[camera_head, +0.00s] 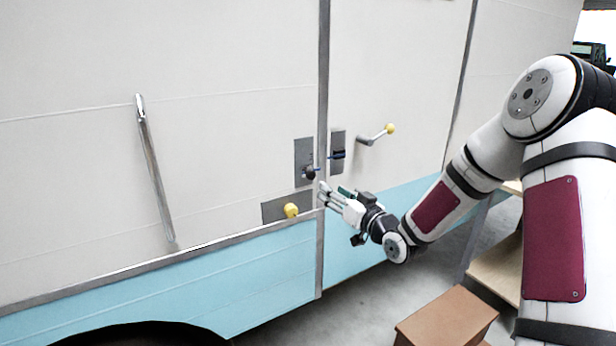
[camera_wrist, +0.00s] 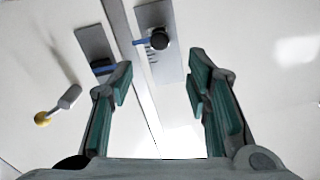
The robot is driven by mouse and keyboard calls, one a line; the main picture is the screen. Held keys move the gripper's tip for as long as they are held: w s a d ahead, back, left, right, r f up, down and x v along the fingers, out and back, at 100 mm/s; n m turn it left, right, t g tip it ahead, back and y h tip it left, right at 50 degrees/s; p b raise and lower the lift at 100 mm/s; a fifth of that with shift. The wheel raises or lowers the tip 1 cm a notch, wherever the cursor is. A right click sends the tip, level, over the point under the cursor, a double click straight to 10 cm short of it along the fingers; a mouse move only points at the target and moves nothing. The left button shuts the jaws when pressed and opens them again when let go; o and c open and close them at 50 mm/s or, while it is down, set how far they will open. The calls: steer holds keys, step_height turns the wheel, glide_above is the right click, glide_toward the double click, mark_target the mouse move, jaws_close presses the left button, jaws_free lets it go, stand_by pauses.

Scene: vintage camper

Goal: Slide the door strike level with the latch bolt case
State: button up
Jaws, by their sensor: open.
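The door strike (camera_head: 310,173) looks like a dark knob with a blue mark on a grey plate left of the vertical seam. In the wrist view the strike (camera_wrist: 159,39) sits by scale marks. The latch bolt case (camera_head: 338,154) is a dark block with a blue line on a plate right of the seam. The strike appears lower than the case in the head view. The case also shows in the wrist view (camera_wrist: 103,67), left of the strike. My gripper (camera_head: 328,194) is open and empty, just below the strike and apart from it; its fingers (camera_wrist: 160,72) are spread.
A yellow-knobbed handle (camera_head: 376,134) projects right of the case. Another yellow knob (camera_head: 291,210) sits on a lower plate (camera_head: 272,210), left of my gripper. A long grab bar (camera_head: 155,170) is farther left. A brown box (camera_head: 447,318) stands low under my arm.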

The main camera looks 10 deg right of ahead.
mark_target(312, 176)
steer(key=x, duration=1.2)
steer(key=shift+w+a, duration=0.1)
steer(key=shift+w, duration=0.15)
jaws_close()
